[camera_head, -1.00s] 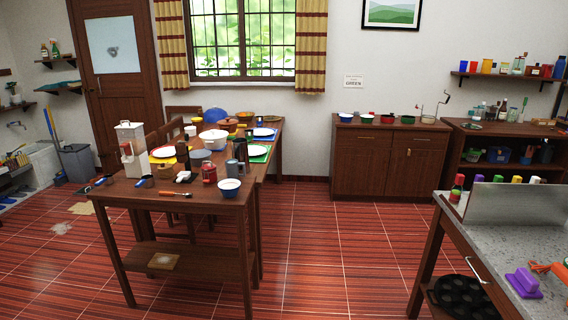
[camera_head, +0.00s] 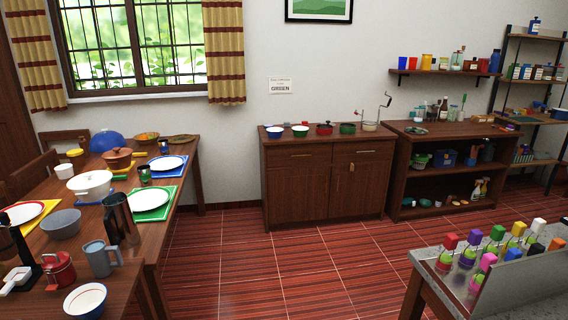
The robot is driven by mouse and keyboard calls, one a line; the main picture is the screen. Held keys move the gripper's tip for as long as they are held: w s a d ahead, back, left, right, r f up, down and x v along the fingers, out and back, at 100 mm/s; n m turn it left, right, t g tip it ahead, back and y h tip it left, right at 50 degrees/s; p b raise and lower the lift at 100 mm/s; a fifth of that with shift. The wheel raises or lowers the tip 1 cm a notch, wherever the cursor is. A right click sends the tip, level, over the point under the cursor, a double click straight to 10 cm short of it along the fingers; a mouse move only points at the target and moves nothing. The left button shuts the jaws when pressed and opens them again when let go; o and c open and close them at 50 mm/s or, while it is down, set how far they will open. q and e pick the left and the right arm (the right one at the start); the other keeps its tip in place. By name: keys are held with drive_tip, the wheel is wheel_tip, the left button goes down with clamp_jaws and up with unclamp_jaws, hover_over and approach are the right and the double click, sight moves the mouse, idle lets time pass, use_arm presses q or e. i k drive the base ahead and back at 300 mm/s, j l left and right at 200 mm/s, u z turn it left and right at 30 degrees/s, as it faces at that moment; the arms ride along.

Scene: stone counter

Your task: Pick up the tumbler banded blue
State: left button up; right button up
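No tumbler with a clear blue band can be made out at this size. Two small dark tumblers stand on the dining table at the left: a far one (camera_head: 163,146) by the plate on the blue mat, and a nearer one (camera_head: 145,174) by the plate on the green mat. The colour of any band on them is too small to tell. Neither of my grippers is in view.
A wooden cabinet (camera_head: 327,190) stands at the back. Red floor between is clear.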

sight(163, 144)
drive_tip(key=i+u, duration=0.1)
drive_tip(key=i, duration=0.55)
drive_tip(key=i+l, duration=0.15)
drive_tip(key=i, duration=0.5)
drive_tip(key=i+l+u, duration=0.15)
drive_tip(key=i, duration=0.5)
drive_tip(key=i+u, duration=0.45)
drive_tip(key=i+l+u, duration=0.3)
drive_tip(key=i+u, duration=0.15)
drive_tip(key=i, duration=0.15)
drive_tip(key=i+l+u, duration=0.45)
drive_tip(key=i+j, duration=0.05)
drive_tip(key=j, duration=0.05)
